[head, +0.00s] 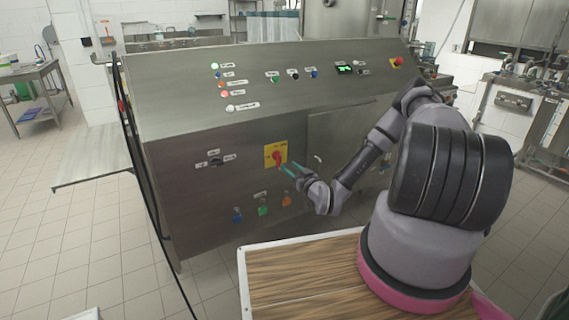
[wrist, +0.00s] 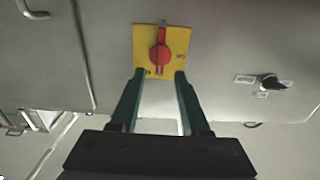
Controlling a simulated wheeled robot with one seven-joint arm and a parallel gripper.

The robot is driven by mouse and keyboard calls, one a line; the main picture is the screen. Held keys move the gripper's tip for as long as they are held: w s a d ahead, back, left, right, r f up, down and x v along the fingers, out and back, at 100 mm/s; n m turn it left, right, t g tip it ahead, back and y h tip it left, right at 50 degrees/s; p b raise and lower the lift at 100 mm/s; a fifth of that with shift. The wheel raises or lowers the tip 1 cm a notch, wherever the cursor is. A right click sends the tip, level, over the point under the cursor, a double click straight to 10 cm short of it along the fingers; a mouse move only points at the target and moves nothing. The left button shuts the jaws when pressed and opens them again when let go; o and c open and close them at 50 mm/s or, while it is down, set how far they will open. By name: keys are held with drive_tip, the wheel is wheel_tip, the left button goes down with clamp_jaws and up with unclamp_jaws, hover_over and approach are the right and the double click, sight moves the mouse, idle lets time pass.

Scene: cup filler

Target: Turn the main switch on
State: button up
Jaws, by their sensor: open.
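The main switch (head: 277,157) is a red rotary knob on a square yellow plate, mounted on the front of the steel machine. In the wrist view the red knob (wrist: 159,55) sits near the top middle, with its handle in line with the gripper's direction. My gripper (head: 288,169) is just in front of the plate, toward its lower right in the head view. Its two green fingers (wrist: 159,75) are open, one on each side below the knob, with nothing between them. I cannot tell whether the fingertips touch the plate.
A black selector knob (head: 215,160) is left of the switch. Blue, green and orange connectors (head: 262,210) sit below it. The upper panel carries several lamps and buttons, and a red emergency button (head: 397,62). A door handle (head: 319,159) is to the right. A wooden-topped surface (head: 300,275) lies in front.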

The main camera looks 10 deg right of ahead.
drive_tip(key=shift+v, duration=1.6)
